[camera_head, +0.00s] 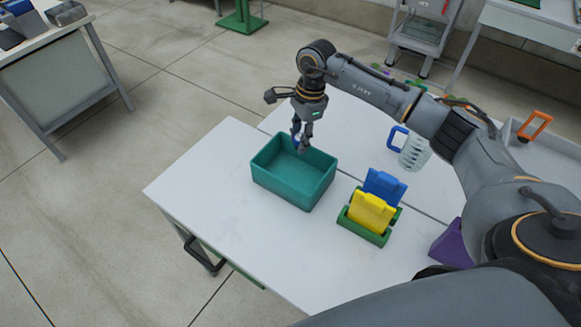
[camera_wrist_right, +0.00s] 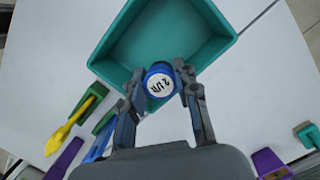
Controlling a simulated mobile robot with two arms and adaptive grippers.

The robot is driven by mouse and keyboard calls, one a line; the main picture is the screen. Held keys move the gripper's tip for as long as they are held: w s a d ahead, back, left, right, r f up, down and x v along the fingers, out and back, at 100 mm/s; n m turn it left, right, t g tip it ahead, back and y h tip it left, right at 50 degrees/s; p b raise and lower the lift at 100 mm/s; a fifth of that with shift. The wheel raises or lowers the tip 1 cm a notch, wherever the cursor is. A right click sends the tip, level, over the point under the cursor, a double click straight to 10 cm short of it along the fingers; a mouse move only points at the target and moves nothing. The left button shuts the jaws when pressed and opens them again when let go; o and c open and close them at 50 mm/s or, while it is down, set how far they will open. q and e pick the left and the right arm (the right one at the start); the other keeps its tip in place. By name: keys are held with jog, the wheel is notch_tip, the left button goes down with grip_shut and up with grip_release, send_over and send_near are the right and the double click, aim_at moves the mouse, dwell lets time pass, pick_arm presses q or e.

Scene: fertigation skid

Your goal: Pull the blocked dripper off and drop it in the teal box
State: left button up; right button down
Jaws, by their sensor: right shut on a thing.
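The teal box (camera_head: 293,177) stands open on the white table, and it fills the top of the right wrist view (camera_wrist_right: 150,60). No contents show inside it. My right gripper (camera_head: 301,146) points down over the far side of the box. It is shut on a small blue dripper (camera_wrist_right: 159,80) with a white, marked round face, which shows between the fingertips in the right wrist view. The dripper is above the box opening; its height over the floor of the box is hard to tell. My left gripper is not in view.
A green holder (camera_head: 364,232) with a yellow plate (camera_head: 371,213) and a blue plate (camera_head: 385,186) stands right of the box. A clear jug (camera_head: 414,153) with a blue handle stands behind. A purple object (camera_head: 453,247) is at the right. The table's front left is clear.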

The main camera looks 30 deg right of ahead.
jog(key=shift+s+f+b, duration=0.25)
jog(key=shift+f+b, duration=0.1)
jog(key=shift+f, duration=0.4)
notch_tip(320, 180, down, 4)
jog(key=shift+w+f+b, duration=0.1)
jog(key=shift+b, duration=0.8)
jog(key=c, duration=0.9)
grip_release()
